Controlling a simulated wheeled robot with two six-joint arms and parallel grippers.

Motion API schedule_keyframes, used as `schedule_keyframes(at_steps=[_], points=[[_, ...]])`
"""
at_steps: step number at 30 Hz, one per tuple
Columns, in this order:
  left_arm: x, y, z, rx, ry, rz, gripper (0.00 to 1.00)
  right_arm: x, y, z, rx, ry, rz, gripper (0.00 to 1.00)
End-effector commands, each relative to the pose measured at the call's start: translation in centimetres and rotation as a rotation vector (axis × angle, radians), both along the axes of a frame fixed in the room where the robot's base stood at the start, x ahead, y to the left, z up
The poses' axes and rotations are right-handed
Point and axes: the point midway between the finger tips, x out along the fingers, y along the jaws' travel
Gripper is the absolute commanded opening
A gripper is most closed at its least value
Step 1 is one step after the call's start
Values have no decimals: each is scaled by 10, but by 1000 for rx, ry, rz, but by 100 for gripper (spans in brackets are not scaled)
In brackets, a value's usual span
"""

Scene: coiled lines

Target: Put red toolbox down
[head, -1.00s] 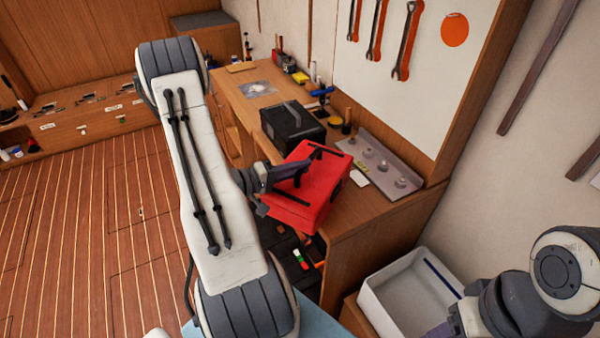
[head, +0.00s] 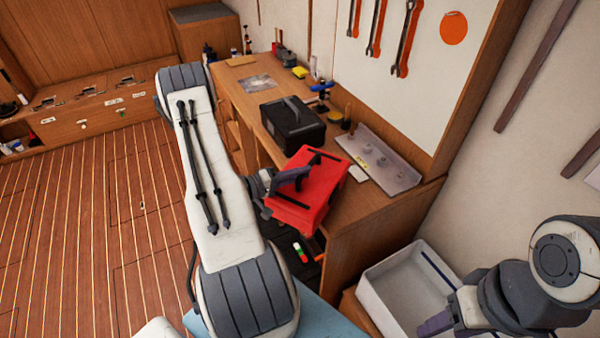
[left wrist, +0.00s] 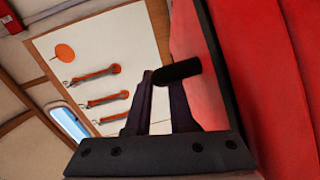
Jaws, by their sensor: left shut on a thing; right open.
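The red toolbox (head: 309,190) is at the near end of the wooden workbench (head: 345,215), tilted in the head view. Its near left part overhangs the bench's front edge. Whether its underside touches the top is hidden. My left gripper (head: 296,177) is shut on the toolbox, at its handle on the upper side. In the left wrist view the fingers (left wrist: 165,100) close around a dark bar, with the red body (left wrist: 275,80) filling the right side. My right gripper (head: 436,324) is open and empty at the lower right, beside the white bin.
A black case (head: 292,124) stands on the bench just behind the toolbox. A grey metal tray (head: 378,160) lies along the wall to its right. A white bin (head: 405,290) stands below the bench's near end. Wrenches (head: 405,38) hang on the wall board.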

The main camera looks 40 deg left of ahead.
Motion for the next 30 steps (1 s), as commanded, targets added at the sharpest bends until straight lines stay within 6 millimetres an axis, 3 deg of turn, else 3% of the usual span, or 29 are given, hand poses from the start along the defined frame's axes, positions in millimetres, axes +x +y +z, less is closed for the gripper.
schedule_keyframes(at_steps=[1,2,3,4,16,30], points=[[0,0,-2,0,-3,-1,0,0,0,-3,0,0,0,56],[0,0,-1,0,0,0,32,0,0,-2,0,0,0,56],[0,0,-1,0,0,0,48,0,0,-2,0,0,-1,56],[0,0,-1,0,0,0,51,0,0,-1,0,0,0,56],[-1,0,3,-1,0,0,51,0,0,4,0,0,0,56],[-86,37,9,2,0,5,51,0,0,-36,0,0,-1,56]])
